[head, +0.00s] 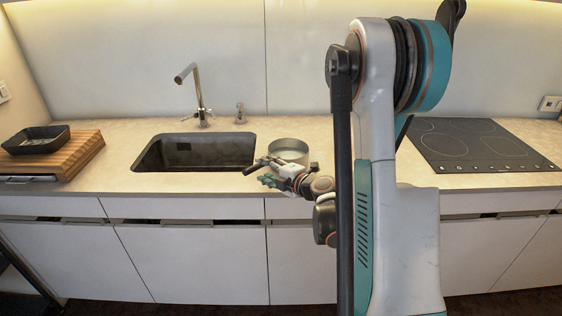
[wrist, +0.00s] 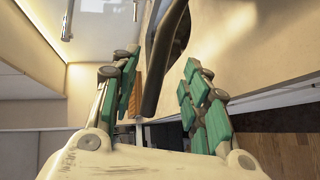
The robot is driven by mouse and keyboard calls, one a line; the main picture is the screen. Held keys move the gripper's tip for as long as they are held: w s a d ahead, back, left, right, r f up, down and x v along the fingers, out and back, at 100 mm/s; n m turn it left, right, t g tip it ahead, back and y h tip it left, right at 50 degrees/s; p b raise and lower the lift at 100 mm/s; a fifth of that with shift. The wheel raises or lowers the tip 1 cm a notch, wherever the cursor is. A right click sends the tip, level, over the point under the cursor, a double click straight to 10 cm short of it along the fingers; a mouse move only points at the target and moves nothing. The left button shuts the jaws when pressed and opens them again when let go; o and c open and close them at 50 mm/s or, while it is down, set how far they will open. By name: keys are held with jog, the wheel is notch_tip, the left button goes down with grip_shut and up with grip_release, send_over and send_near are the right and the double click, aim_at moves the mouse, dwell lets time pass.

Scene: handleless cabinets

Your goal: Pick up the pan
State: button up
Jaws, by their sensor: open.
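The pan (head: 288,146) is a round metal vessel with a pale inside. It sits on the counter just right of the sink. Its dark handle (head: 256,165) points left toward the front edge. In the wrist view the dark handle (wrist: 165,52) shows between the two green-padded fingers, with gaps on both sides. My gripper (head: 266,175) is open at the counter's front edge, close to the handle. It also shows open in the wrist view (wrist: 160,75). The pan's bowl is only partly in the wrist view, and my gripper covers its lower front in the head view.
The sink (head: 195,151) with its tall faucet (head: 197,95) is left of the pan. A black dish (head: 36,143) sits on a wooden board (head: 82,153) at far left. A black cooktop (head: 470,145) is at right. Cabinet fronts (head: 190,262) stand below the counter.

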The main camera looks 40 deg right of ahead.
aim_at(261, 167)
jog(key=b+x, duration=0.1)
jog(key=x, duration=0.3)
jog(key=shift+w, duration=0.2)
jog(key=shift+r, duration=0.1)
jog(key=shift+c, duration=0.2)
grip_shut()
